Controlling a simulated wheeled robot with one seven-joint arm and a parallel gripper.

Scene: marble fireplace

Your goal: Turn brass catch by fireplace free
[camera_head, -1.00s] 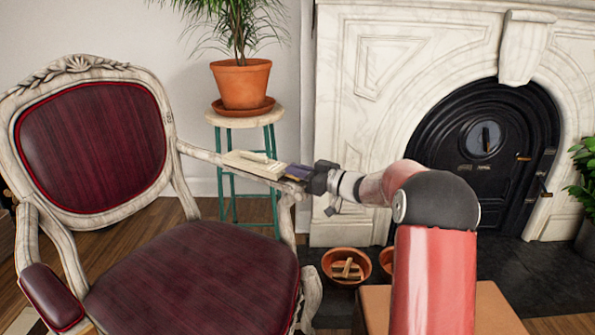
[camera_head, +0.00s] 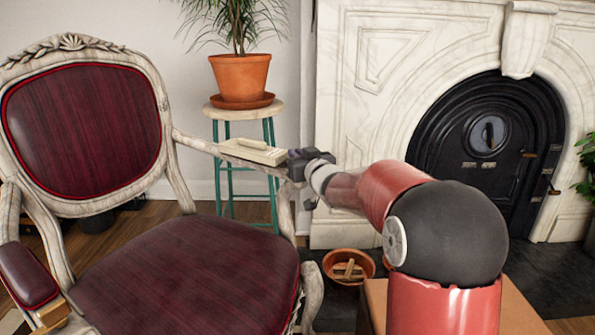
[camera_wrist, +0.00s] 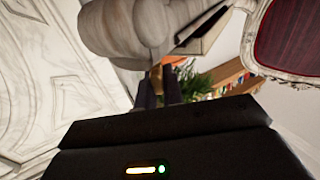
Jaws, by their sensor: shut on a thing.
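In the wrist view my gripper's two dark fingers (camera_wrist: 160,88) are close together. A small brass-coloured piece, which I take as the brass catch (camera_wrist: 156,76), shows between their tips, beside the pale carved armrest scroll (camera_wrist: 125,30). My gripper is shut on it. The fingers hide most of the catch, so its angle cannot be told. In the head view my wrist hides the catch.
The red upholstered chair (camera_head: 190,265) stands at left. A potted plant (camera_head: 240,78) sits on a stool (camera_head: 218,112) behind the armrest. The marble fireplace (camera_head: 350,110) with a black door (camera_head: 450,130) is at right. A clay pot with wooden pieces (camera_head: 335,256) is below my gripper.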

